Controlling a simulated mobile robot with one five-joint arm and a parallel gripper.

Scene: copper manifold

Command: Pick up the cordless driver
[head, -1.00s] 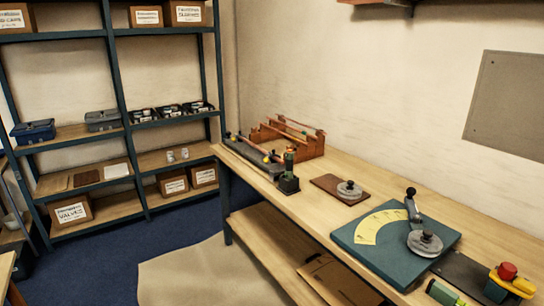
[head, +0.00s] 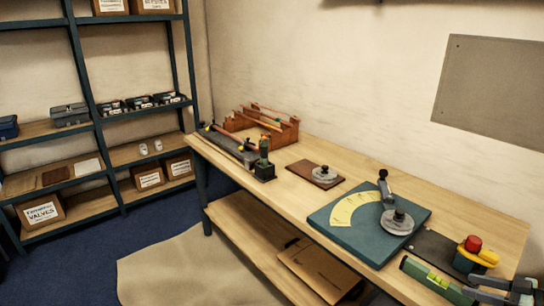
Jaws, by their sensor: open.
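A small upright tool (head: 264,160) stands on the workbench near its far left end. It has a black block base, a green body and an orange-red top; it looks like the cordless driver, but it is too small to be certain. It stands at the near end of a long dark rack or tray.
The bench (head: 228,180) also bears a wooden rack (head: 285,130), a brown board with a metal disc (head: 325,174), a teal bender plate (head: 330,228), a red-topped switch box (head: 474,256) and a green level-like tool (head: 432,282). Shelving (head: 84,100) stands left; blue floor (head: 90,240) is clear.

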